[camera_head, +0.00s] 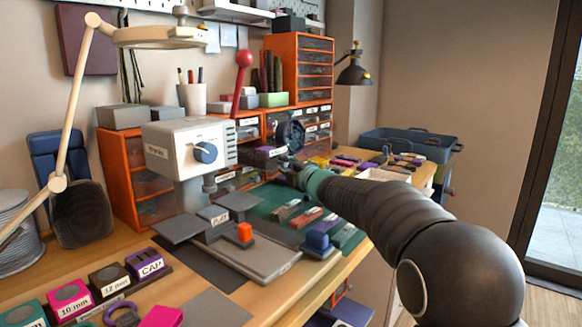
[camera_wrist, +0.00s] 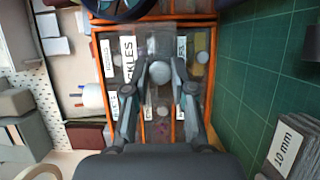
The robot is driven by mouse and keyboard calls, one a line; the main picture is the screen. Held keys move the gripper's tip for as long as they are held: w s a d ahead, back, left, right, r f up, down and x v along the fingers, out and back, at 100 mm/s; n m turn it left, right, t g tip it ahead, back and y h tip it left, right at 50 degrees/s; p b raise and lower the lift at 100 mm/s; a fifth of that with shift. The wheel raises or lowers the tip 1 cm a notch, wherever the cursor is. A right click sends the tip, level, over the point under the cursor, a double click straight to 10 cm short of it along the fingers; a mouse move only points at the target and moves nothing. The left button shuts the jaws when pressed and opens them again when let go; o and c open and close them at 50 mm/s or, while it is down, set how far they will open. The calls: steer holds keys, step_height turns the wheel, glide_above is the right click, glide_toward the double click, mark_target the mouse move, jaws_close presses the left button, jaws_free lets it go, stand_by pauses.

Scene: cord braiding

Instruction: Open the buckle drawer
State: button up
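The buckle drawer (camera_wrist: 129,62) is a clear-fronted drawer in an orange-framed cabinet; its large label, ending in "KLES", is partly covered. In the wrist view it looks nearer than the drawers beside it. In the head view a dark drawer front (camera_head: 268,153) stands out from the cabinet, just left of my gripper (camera_head: 287,168). In the wrist view my gripper (camera_wrist: 163,68) has its fingers on both sides of the drawer's round pale knob (camera_wrist: 160,73) and appears shut on it. The fingertip contact is small and hard to see.
A white press (camera_head: 175,150) with a red-knobbed lever stands left of my gripper. A green mat (camera_head: 262,200) with several small parts lies below my arm. A blue bin (camera_head: 400,143) is at the back right. More labelled drawers adjoin the buckle drawer.

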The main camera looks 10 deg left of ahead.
steer(key=o, duration=0.3)
steer(key=shift+a, duration=0.15)
steer(key=shift+d, duration=0.2)
steer(key=shift+s+d, duration=0.2)
steer(key=v, duration=1.1)
steer(key=shift+s, duration=0.15)
steer(key=shift+d, duration=0.15)
